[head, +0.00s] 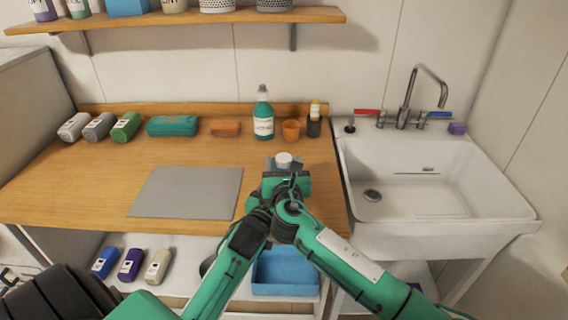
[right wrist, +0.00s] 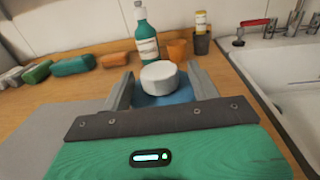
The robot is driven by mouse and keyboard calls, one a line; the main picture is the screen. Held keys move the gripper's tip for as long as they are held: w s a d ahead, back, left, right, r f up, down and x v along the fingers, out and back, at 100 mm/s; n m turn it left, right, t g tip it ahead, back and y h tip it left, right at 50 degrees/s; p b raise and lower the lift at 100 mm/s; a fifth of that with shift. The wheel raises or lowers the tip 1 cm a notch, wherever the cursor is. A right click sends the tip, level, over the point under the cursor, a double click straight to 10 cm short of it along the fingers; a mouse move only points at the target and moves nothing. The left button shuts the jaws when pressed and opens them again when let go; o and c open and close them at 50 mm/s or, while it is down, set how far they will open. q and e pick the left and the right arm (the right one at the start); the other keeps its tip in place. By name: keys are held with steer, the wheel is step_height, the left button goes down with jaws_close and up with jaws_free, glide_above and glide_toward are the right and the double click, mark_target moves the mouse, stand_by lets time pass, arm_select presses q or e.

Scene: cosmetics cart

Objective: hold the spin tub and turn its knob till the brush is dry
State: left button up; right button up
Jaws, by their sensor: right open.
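The spin tub stands on the wooden counter near the sink. Its round white knob (head: 284,158) shows just past my right gripper (head: 284,167) in the head view. In the right wrist view the knob (right wrist: 159,75) sits on top of the blue tub (right wrist: 160,99), between the two grey fingers of my right gripper (right wrist: 161,86). These fingers are open, one on each side of the knob, and I cannot tell whether either touches it. My left arm reaches to the same spot, but its fingers are hidden behind the right hand and wrist. I cannot make out the brush.
A green bottle (head: 263,115), an orange cup (head: 291,131) and a dark holder (head: 314,127) stand behind the tub. A grey mat (head: 187,191) lies to the left. The white sink (head: 428,188) is at the right. A blue bin (head: 284,273) is on the shelf below.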

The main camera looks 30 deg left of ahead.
steer(key=shift+w, duration=0.1)
steer(key=shift+c, duration=0.2)
steer(key=c, duration=0.9)
steer(key=shift+c, duration=0.2)
steer(key=shift+n+g+y, duration=0.3)
steer(key=shift+y, duration=0.1)
steer(key=n+g+y, duration=0.1)
steer(key=g+y, duration=0.1)
steer(key=n+g+y, duration=0.1)
steer(key=shift+w+d+n, duration=0.2)
steer(key=shift+w+n, duration=0.05)
steer(key=shift+n, duration=0.05)
steer(key=n+g+y, duration=0.1)
steer(key=g, duration=0.1)
steer(key=n+g+y, duration=0.1)
steer(key=n+g, duration=0.1)
steer(key=shift+w+g, duration=0.2)
steer(key=shift+g, duration=0.1)
steer(key=n+g, duration=0.2)
steer(key=g, duration=0.1)
steer(key=n+g, duration=0.2)
steer(key=g, duration=0.1)
steer(key=w+n+g+y, duration=0.1)
steer(key=n+g, duration=0.1)
steer(key=g, duration=0.1)
steer(key=shift+n+g, duration=0.4)
steer(key=shift+s+n+g, duration=0.1)
steer(key=shift+n+g, duration=0.3)
steer(key=shift+g, duration=0.4)
steer(key=o, duration=1)
